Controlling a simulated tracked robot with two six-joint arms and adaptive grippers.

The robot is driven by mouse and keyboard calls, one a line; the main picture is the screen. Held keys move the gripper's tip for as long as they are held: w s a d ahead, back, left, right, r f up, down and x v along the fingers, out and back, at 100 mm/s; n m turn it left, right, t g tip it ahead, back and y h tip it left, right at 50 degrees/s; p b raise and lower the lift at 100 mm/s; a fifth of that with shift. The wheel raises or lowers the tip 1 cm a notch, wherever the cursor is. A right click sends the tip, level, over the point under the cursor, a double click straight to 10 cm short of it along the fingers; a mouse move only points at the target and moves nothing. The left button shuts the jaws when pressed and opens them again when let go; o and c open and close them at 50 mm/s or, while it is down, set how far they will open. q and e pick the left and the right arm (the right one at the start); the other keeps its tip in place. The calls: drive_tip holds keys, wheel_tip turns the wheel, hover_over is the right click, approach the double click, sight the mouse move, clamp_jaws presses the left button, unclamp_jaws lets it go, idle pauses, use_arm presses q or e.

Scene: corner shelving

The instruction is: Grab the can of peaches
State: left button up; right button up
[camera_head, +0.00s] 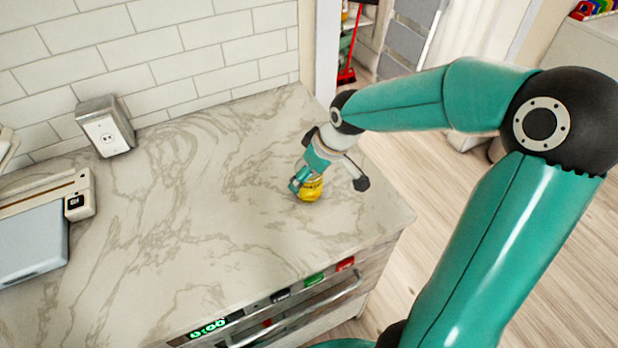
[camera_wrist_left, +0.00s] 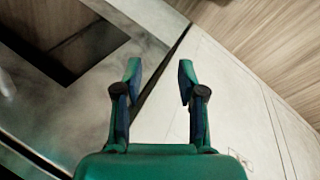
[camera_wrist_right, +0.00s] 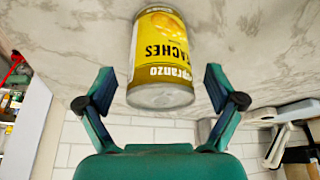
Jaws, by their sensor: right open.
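The can of peaches (camera_head: 311,189) is yellow and stands on the marble counter (camera_head: 230,225), partly hidden behind my right gripper (camera_head: 299,181) in the head view. In the right wrist view the can (camera_wrist_right: 160,55) shows its yellow label with "PEACHES" lettering and a silver end. The open fingers of my right gripper (camera_wrist_right: 158,90) are spread to either side of the can's near end, with gaps on both sides. My left gripper (camera_wrist_left: 158,80) is open and empty in the left wrist view and does not show in the head view.
A beige and grey appliance (camera_head: 40,230) sits at the left. An oven front with a green display (camera_head: 207,328) and a handle lies below the counter's front edge. The counter around the can is clear.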

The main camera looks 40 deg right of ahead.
drive_tip(key=shift+w+f, duration=0.15)
drive_tip(key=shift+f, duration=0.25)
drive_tip(key=shift+c, duration=0.3)
drive_tip(key=c, duration=1.5)
drive_tip(key=shift+r, duration=0.1)
